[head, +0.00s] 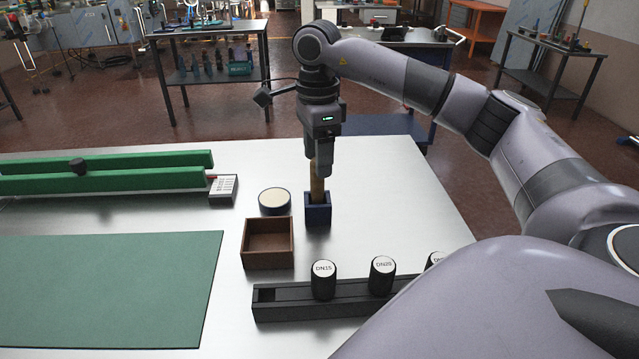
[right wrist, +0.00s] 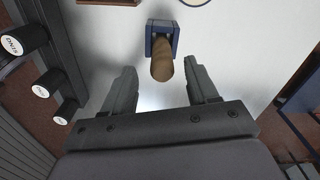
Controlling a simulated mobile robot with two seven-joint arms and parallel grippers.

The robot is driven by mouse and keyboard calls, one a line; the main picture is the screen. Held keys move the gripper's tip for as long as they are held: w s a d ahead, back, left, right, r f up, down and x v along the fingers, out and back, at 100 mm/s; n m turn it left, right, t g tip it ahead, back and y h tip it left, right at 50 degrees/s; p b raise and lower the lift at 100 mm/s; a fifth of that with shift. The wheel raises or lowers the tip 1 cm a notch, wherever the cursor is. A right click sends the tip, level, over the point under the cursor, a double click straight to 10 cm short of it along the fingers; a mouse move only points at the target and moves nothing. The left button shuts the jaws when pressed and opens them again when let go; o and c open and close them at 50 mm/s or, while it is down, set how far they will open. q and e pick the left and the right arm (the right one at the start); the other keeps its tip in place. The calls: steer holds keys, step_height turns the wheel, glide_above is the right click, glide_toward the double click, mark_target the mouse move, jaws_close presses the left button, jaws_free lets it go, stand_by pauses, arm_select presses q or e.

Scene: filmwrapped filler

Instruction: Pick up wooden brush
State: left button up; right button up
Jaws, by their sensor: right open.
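The wooden brush (head: 317,186) stands upright in a small blue holder (head: 318,213) on the metal table. Only its brown handle shows; the lower end is hidden in the holder. My right gripper (head: 320,172) points down over the brush, at the upper part of the handle. In the right wrist view the brush (right wrist: 162,68) rises from the blue holder (right wrist: 163,30), and my right gripper (right wrist: 163,88) is open, one finger to each side of the handle's line, with gaps on both sides. My left gripper is not in view.
An open brown wooden box (head: 268,262) and a round cream-topped container (head: 274,200) stand left of the holder. A black rack (head: 290,311) with labelled black caps lies in front. A green mat (head: 105,290) and green rails (head: 110,181) are at left. Bare table lies right of the holder.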

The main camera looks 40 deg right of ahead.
step_height(320, 180, down, 5)
steer(key=shift+w+d+r, duration=0.1)
jaws_close()
stand_by(0.3)
step_height(320, 180, up, 12)
steer(key=shift+r, duration=0.15)
step_height(320, 180, up, 8)
steer(key=p, duration=0.4)
